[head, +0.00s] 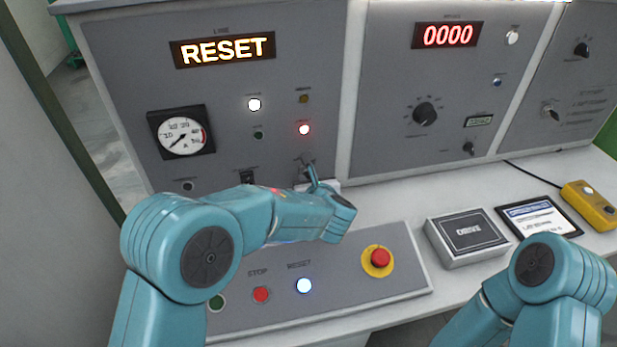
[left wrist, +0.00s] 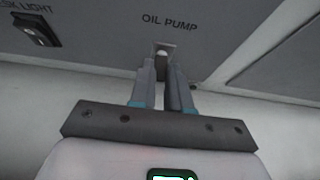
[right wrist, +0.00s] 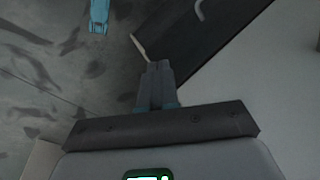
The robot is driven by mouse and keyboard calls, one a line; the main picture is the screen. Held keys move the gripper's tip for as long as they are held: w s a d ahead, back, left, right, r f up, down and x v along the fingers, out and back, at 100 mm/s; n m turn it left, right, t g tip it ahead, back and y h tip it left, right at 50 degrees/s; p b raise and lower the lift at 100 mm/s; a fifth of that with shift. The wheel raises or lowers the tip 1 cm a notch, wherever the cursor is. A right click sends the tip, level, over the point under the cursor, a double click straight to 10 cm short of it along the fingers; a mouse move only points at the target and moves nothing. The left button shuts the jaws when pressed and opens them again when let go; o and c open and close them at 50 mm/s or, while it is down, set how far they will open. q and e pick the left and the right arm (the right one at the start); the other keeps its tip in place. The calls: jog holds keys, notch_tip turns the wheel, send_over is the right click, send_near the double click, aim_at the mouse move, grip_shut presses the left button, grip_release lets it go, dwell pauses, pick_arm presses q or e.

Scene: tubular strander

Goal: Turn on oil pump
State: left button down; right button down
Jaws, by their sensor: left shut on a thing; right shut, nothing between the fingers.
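The oil pump switch (left wrist: 162,53) is a small light toggle under the label "OIL PUMP" in the left wrist view. My left gripper (left wrist: 163,66) is shut on it, one finger on each side. In the head view my left gripper (head: 313,180) reaches the lower part of the left grey panel (head: 225,105), and my arm and fingers hide most of the switch. My right gripper (right wrist: 157,72) is shut and empty in the right wrist view, over the floor, away from the panels.
A desk console (head: 345,265) with STOP and RESET buttons and a red emergency button (head: 380,258) lies below my left arm. A desk light switch (left wrist: 36,29) is left of the toggle. The display (head: 222,50) reads RESET. A grey box (head: 467,240) stands right.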

aim_at(305, 173)
pick_arm(q)
jog(key=r+g+p, duration=0.1)
jog(key=p, duration=0.4)
jog(key=r+g+h+p, duration=0.1)
jog(key=g+p, duration=0.1)
jog(key=p, duration=0.3)
jog(key=r+g+p, duration=0.1)
jog(key=p, duration=0.4)
jog(key=shift+w+a+g+h, duration=0.15)
jog(key=shift+w+g+h, duration=0.15)
jog(key=shift+w, duration=0.1)
jog(key=shift+w+f+g+p, duration=0.15)
jog(key=shift+g+p, duration=0.65)
jog(key=shift+p, duration=0.05)
jog(key=c, duration=1.1)
grip_release()
jog(key=shift+f, duration=0.1)
jog(key=shift+a+b+v, duration=0.15)
jog(key=shift+b+v, duration=0.7)
jog(key=shift+v, duration=3.25)
jog(key=shift+a+b+v, duration=0.2)
jog(key=shift+b+v, duration=0.6)
jog(key=shift+v, duration=3.3)
